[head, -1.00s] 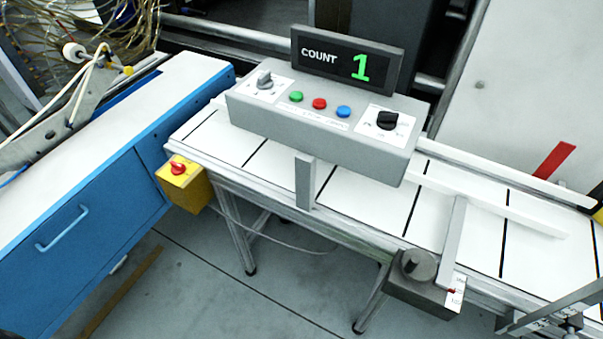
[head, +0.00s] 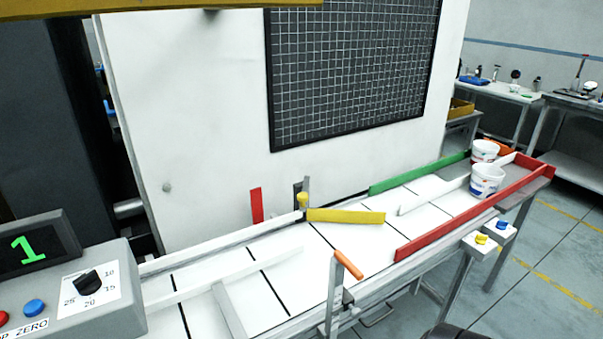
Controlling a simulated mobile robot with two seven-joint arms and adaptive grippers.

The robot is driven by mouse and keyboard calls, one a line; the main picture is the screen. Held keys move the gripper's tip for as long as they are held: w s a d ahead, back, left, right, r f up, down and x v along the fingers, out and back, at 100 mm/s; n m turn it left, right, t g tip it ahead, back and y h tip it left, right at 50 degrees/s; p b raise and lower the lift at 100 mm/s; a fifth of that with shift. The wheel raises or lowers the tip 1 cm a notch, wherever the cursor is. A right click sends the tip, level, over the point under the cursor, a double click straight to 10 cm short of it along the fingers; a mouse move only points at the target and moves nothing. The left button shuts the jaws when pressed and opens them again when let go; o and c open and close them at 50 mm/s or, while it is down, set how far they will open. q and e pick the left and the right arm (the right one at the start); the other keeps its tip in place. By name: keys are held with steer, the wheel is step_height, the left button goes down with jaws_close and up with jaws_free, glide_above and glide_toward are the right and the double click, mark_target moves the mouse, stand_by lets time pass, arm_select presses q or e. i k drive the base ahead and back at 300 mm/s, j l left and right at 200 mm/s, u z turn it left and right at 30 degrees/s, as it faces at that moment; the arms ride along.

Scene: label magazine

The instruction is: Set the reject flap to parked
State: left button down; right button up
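A yellow flap-like plate (head: 345,216) stands on the white conveyor, reaching from its back edge to the right, partly over the belt. Its left end is by a post with a yellow knob (head: 302,200). An orange-handled bar (head: 348,264) sits on a metal bracket at the front edge. No label is readable that tells which part is the reject flap or marks a parked position. Neither of my grippers is in view.
A control box (head: 95,295) with a display (head: 35,247) reading 1 is at the lower left. Green (head: 420,172) and red (head: 470,212) rails flank the far belt, where two white tubs (head: 487,180) stand. Yellow and blue buttons (head: 490,236) are in front. Floor at right is open.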

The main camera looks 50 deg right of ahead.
mark_target(313, 215)
steer(key=l+z, duration=0.15)
steer(key=z, duration=2.1)
